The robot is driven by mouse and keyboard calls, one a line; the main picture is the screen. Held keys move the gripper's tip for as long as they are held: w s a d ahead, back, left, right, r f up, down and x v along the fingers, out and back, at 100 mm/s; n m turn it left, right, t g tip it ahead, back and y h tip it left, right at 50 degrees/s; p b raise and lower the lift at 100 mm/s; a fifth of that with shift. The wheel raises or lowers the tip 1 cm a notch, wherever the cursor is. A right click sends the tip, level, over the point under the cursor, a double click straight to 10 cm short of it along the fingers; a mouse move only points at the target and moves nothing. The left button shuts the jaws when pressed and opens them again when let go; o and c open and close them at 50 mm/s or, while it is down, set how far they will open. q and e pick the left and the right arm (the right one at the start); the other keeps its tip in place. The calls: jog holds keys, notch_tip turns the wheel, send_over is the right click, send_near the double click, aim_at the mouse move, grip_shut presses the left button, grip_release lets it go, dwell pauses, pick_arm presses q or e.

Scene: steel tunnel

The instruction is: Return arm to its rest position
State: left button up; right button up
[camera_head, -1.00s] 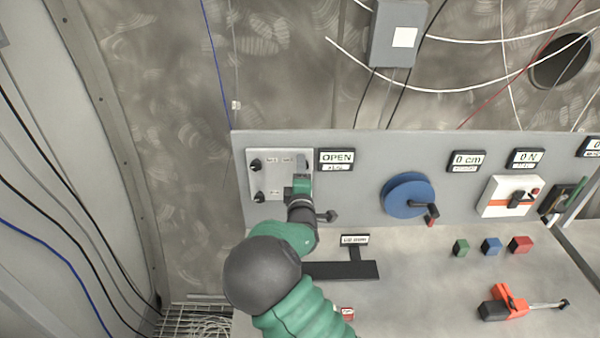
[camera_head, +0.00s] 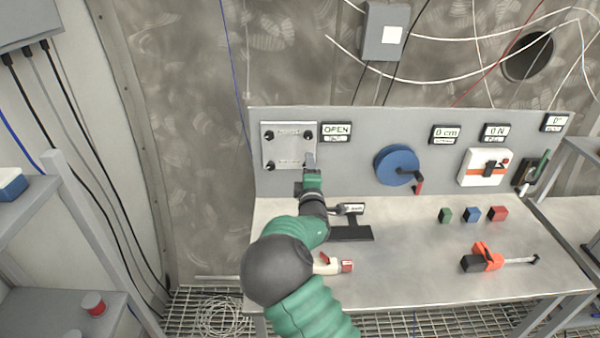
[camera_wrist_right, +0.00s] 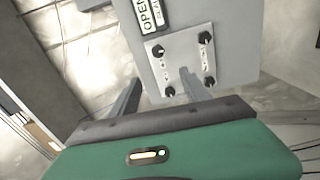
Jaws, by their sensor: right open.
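My right arm reaches up from the bottom of the head view, with its right gripper (camera_head: 310,162) in front of the lower right corner of a white panel (camera_head: 289,147) with black knobs. In the right wrist view the gripper (camera_wrist_right: 157,90) is open, with its two fingers apart and nothing between them. The knob panel (camera_wrist_right: 185,62) shows beyond the fingertips there. The right finger overlaps the panel's lower part in that picture; I cannot tell whether it touches. My left gripper is not in view.
The wall board carries an OPEN sign (camera_head: 336,131), a blue crank wheel (camera_head: 397,165) and a white switch box (camera_head: 484,167). On the bench (camera_head: 420,262) are small green (camera_head: 445,215), blue (camera_head: 472,214) and red (camera_head: 497,213) blocks and an orange tool (camera_head: 487,256). A shelf (camera_head: 28,212) stands left.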

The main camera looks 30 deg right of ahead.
jog(key=s+a+f+m+g+y+b, duration=0.1)
jog(key=s+a+f+m+g+y, duration=0.15)
jog(key=s+a+f+m, duration=0.4)
jog(key=s+a+f+m+g+y+b, duration=0.1)
jog(key=s+a+f+g+y+b, duration=0.2)
jog(key=f, duration=0.6)
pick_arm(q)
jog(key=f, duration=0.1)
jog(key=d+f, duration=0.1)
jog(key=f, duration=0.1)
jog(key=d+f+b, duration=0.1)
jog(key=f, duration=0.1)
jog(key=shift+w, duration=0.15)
pick_arm(e)
jog(key=s+a+f+m+g+y, duration=0.2)
jog(key=s+a, duration=0.5)
jog(key=s, duration=0.5)
jog(key=s+a+f+m+g+y, duration=0.1)
jog(key=s+a+f+g, duration=0.3)
jog(key=s, duration=0.7)
jog(key=a+g, duration=0.1)
jog(key=a, duration=0.1)
jog(key=shift+s+a+m+y, duration=0.35)
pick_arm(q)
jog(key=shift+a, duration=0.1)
pick_arm(e)
jog(key=shift+a, duration=0.1)
